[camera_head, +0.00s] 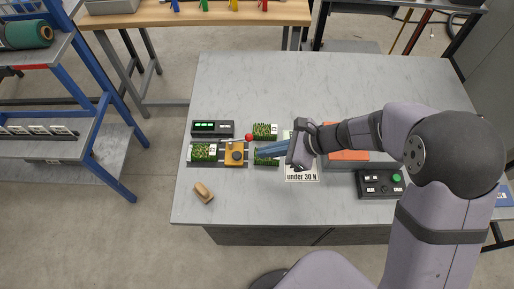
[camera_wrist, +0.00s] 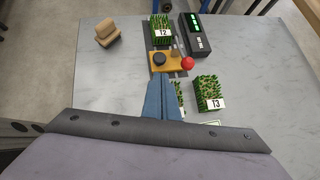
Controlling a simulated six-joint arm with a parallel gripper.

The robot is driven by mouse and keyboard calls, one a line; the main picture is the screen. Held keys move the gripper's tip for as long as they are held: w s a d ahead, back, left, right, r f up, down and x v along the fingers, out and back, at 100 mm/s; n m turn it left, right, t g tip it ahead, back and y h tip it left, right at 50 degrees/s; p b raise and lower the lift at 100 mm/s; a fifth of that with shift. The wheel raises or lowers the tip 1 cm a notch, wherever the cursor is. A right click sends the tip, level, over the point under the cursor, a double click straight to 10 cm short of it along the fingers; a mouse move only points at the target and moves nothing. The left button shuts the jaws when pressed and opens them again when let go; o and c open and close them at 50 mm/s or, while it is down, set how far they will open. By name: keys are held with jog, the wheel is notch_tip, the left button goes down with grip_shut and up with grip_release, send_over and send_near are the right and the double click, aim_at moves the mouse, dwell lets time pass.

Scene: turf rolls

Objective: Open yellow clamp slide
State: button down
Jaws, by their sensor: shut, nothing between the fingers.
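The yellow clamp slide (camera_head: 234,157) sits on rails on the grey table, with a black round knob on top. A red ball knob (camera_head: 249,137) stands at its far right corner. In the wrist view the yellow clamp slide (camera_wrist: 173,62) is next to the turf piece labelled T2 (camera_wrist: 161,29), and the red knob (camera_wrist: 187,63) is at its right end. My gripper (camera_wrist: 163,83) has long blue fingers that are shut and empty. Their tips are close to the slide's near edge; I cannot tell whether they touch it. In the head view my gripper (camera_head: 258,153) points left toward the slide.
A turf piece labelled T3 (camera_wrist: 208,92) stands right of my fingers, and another lies partly hidden beneath them. A black display box (camera_head: 212,128) is behind the slide. A wooden block (camera_head: 203,192) and a black control box (camera_head: 380,184) stand nearer the front. The table's back is clear.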

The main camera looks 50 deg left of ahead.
jog(key=s+a+n+g+h+b, duration=0.25)
jog(key=s+a+n, duration=0.65)
jog(key=s, duration=0.5)
jog(key=w+r+n+t+h, duration=0.2)
jog(key=w+r+n, duration=0.1)
jog(key=n, duration=1.3)
jog(key=w+r+n+t+h, duration=0.2)
jog(key=w+r+n, duration=0.1)
jog(key=n, duration=1.4)
jog(key=shift+w+b, duration=0.35)
jog(key=shift+b, duration=0.05)
